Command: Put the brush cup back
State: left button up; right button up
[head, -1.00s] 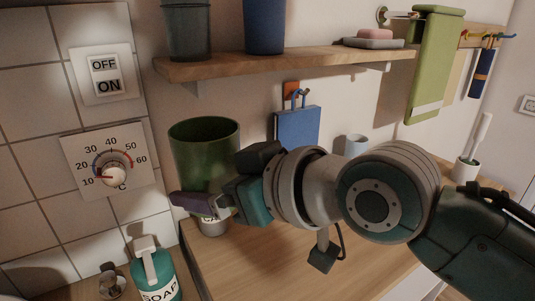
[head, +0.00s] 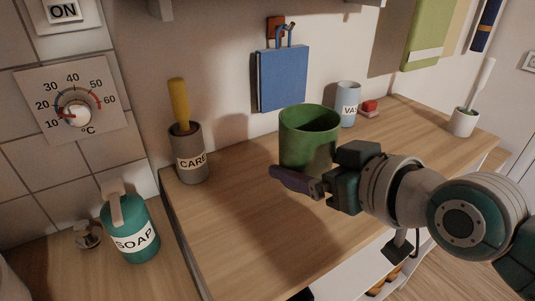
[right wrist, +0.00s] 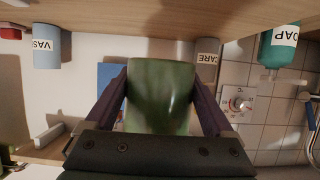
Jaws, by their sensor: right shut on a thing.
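A green cup (head: 310,135) is upright in my right gripper (head: 300,178), over the wooden counter. In the right wrist view the cup (right wrist: 161,95) sits between the two purple fingers of the gripper (right wrist: 160,105), which is shut on it. Its lower part is partly hidden in the head view, and I cannot tell whether it touches the counter. A grey-brown cup labelled CARE (head: 190,160) with a yellow-handled tool stands at the counter's left end. A small white cup with a white brush (head: 464,120) stands at the far right. My left gripper is not in view.
A pale blue VAS cup (head: 347,105) and a red block (head: 370,107) stand behind the green cup. A blue board (head: 281,80) hangs on the wall. A teal soap bottle (head: 130,232) stands on the left surface. The counter (head: 225,230) is clear at front left.

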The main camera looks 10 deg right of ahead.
aim_at(301, 212)
notch_tip(301, 212, down, 4)
jog(key=shift+r+b, duration=0.25)
jog(key=shift+b, duration=0.25)
jog(key=shift+f+b, duration=0.85)
jog(key=shift+f, duration=0.9)
jog(key=shift+f, duration=0.2)
jog(key=o, duration=1.4)
jog(key=shift+c, duration=0.2)
